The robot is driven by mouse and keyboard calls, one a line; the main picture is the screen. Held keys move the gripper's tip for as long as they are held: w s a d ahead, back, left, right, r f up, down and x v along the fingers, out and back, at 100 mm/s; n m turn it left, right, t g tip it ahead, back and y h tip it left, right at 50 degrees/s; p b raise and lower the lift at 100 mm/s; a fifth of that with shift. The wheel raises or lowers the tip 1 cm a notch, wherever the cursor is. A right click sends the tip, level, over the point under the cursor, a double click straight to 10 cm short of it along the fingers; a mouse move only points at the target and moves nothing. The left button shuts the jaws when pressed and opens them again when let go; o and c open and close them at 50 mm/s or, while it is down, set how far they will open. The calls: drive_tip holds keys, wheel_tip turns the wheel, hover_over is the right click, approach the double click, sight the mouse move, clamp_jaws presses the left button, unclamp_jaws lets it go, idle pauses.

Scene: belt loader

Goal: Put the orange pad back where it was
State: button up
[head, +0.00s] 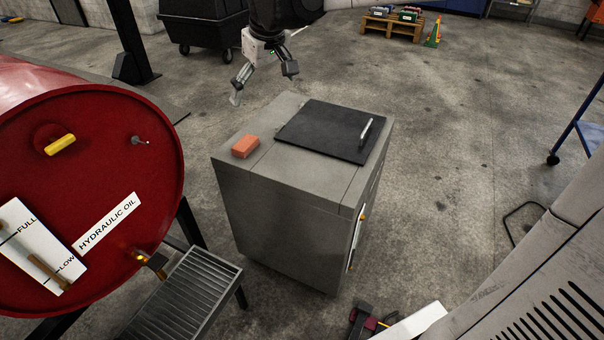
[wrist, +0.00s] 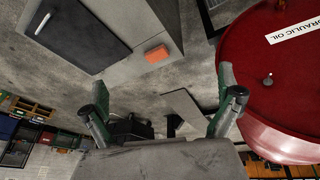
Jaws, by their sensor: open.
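The orange pad (head: 245,146) is a small block lying on the left part of the grey cabinet's top (head: 237,166), beside the black lid (head: 318,129). The pad also shows in the wrist view (wrist: 156,54), near the edge of the cabinet top. My gripper (head: 263,84) is in the air behind and above the cabinet in the head view. Its fingers are spread and nothing is between them. In the wrist view my gripper (wrist: 163,100) also shows open, with the pad beyond the fingertips and apart from them.
A red hydraulic oil drum (head: 130,115) stands left of the cabinet, with a slatted metal grate (head: 190,295) below it. A dark wheeled bin (head: 205,22) and a pallet (head: 392,25) are at the back. The floor right of the cabinet is mostly clear.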

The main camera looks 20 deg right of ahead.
drive_tip(key=s+f+m+t, duration=0.1)
drive_tip(key=s+f, duration=0.3)
drive_tip(key=s, duration=0.8)
drive_tip(key=s+f+m+t, duration=0.2)
drive_tip(key=s+f, duration=0.2)
drive_tip(key=s, duration=0.9)
drive_tip(key=shift+f, duration=0.3)
